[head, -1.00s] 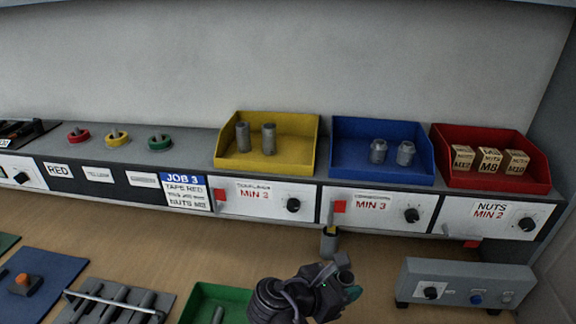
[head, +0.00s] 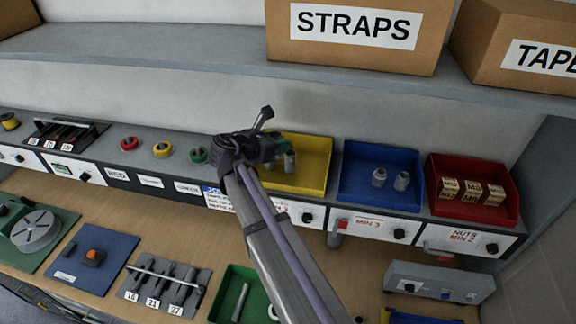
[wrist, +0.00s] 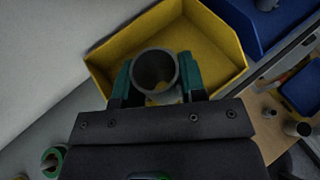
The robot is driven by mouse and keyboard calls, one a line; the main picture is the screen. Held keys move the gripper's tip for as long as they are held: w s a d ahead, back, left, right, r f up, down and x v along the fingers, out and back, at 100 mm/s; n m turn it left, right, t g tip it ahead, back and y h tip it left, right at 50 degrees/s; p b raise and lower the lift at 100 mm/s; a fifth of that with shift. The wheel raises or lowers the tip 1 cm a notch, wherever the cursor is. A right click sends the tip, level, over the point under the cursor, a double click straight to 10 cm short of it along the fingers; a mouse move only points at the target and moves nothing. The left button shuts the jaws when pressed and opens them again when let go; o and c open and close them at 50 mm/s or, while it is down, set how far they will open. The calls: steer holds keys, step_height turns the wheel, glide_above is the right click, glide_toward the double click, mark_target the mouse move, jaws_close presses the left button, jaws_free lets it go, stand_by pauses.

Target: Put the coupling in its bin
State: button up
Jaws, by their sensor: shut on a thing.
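My gripper (wrist: 156,84) is shut on a grey tube-shaped coupling (wrist: 138,75) in the wrist view, with a green finger on each side. I look down into its round open end. The yellow bin (wrist: 218,38) lies below and beyond it. In the head view my gripper (head: 270,148) is at the left side of the yellow bin (head: 316,172), with my arm reaching up from the front. A grey cylinder (head: 290,161) shows just right of the fingers; I cannot tell whether it is held or stands in the bin. The bin's left part is hidden.
The blue bin (head: 352,196) with two grey fittings and the red bin (head: 440,207) with nut boxes stand to the right. Tape rolls (head: 163,149) sit left on the ledge. Boxes (head: 440,62) stand on the shelf above. A green tray (head: 219,305) is below.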

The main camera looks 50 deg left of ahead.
step_height(320, 180, down, 6)
steer(key=b, duration=0.5)
steer(key=shift+f, duration=0.25)
steer(key=shift+a+r, duration=0.1)
steer(key=f+b, duration=0.1)
steer(key=b, duration=0.1)
steer(key=f+b, duration=0.2)
steer(key=shift+d+f, duration=0.2)
steer(key=shift+f, duration=0.1)
steer(key=shift+a+f, duration=0.1)
steer(key=shift+r, duration=0.25)
steer(key=shift+f, duration=0.1)
steer(key=o, duration=0.6)
steer(key=shift+f, duration=0.15)
steer(key=shift+c, duration=0.2)
steer(key=shift+o, duration=0.8)
